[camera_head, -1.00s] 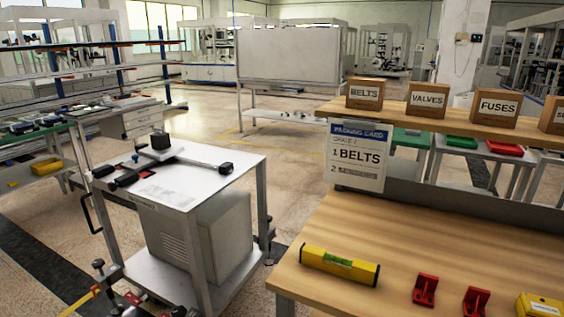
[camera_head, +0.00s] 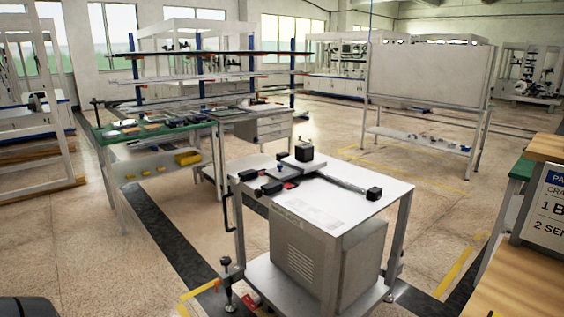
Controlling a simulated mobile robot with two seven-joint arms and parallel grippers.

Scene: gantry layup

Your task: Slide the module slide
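A slide assembly (camera_head: 309,170) lies on top of a white cart (camera_head: 330,210) in the middle of the view. It has a long dark bar running to the right with a black block at its end, a light plate across it, and a black cube (camera_head: 304,150) standing on the plate. Black blocks with red parts sit at its left end. Neither of my grippers shows in the view, and nothing is touching the assembly.
A wooden bench with a packing card (camera_head: 552,206) stands at the right edge. A green-topped table (camera_head: 150,131) with parts is behind left. A white panel on a stand (camera_head: 425,76) is behind right. Open floor lies left of the cart.

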